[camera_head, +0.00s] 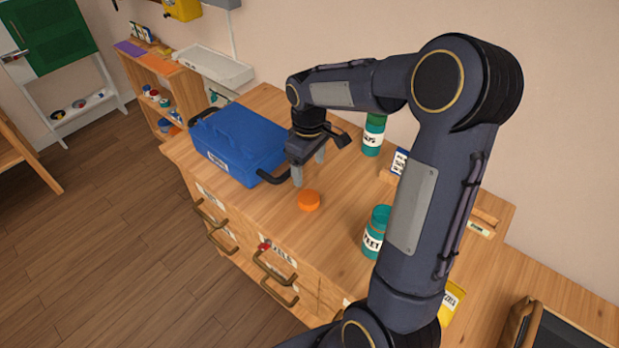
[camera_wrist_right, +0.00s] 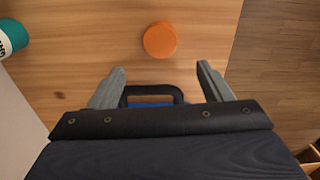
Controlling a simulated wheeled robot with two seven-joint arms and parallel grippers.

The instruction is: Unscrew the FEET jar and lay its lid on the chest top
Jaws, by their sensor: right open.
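The teal jar with a label that seems to read FEET (camera_head: 374,240) stands upright on the chest top (camera_head: 338,225), partly hidden behind my right arm. Its top shows no orange lid. A round orange lid (camera_head: 309,201) lies flat on the chest top, left of the jar and apart from it. My right gripper (camera_head: 309,172) is open and empty, just above and behind the lid. In the right wrist view the lid (camera_wrist_right: 160,40) lies beyond the open fingertips (camera_wrist_right: 161,70), with nothing between them. My left gripper is not in view.
A blue case (camera_head: 238,140) with dark handles stands left of my gripper. A second teal jar with a green lid (camera_head: 373,135) stands at the back. A small card (camera_head: 399,161) stands behind my arm. Drawer handles line the chest's front. Bare wood surrounds the lid.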

